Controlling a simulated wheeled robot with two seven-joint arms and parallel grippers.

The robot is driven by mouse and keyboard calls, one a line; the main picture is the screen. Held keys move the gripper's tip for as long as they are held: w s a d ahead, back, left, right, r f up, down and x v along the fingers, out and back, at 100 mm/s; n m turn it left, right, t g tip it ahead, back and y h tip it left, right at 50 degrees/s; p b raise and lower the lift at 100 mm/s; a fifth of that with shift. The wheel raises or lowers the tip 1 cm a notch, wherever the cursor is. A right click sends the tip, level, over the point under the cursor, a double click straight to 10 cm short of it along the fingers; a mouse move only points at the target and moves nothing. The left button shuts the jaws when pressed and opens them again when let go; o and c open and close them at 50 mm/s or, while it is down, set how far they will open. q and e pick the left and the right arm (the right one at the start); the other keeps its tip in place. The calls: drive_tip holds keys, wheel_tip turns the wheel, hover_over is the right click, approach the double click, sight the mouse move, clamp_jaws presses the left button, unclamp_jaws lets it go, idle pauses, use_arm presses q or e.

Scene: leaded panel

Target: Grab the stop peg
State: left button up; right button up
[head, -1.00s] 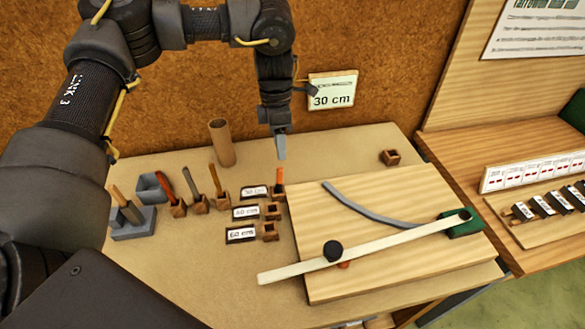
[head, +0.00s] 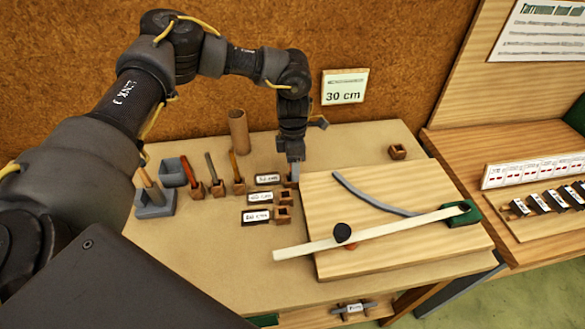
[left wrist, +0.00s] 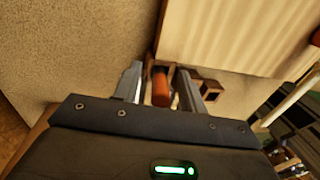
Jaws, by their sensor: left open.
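The stop peg, an orange peg (left wrist: 161,88), stands in a small wooden holder by the top label in the row of distance labels. In the left wrist view it lies between the two fingers of my left gripper (left wrist: 159,73), which are open with a finger on each side. In the head view my left gripper (head: 293,170) points down at that holder, at the board's upper left corner, and hides the peg. I cannot tell whether a finger touches it. My right gripper is not in view.
The wooden board (head: 400,250) with a pale bar (head: 385,233) and a grey curved strip (head: 370,197) lies just right of the gripper. Several tools stand in holders to the left, near a cardboard tube (head: 238,132). Two more holders sit below, beside labels (head: 257,216).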

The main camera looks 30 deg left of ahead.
use_arm(q)
drive_tip(key=shift+f, duration=0.4)
drive_tip(key=shift+s, duration=0.15)
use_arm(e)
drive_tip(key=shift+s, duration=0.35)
use_arm(q)
drive_tip(key=shift+r, duration=0.1)
drive_tip(key=shift+c, duration=0.3)
clamp_jaws()
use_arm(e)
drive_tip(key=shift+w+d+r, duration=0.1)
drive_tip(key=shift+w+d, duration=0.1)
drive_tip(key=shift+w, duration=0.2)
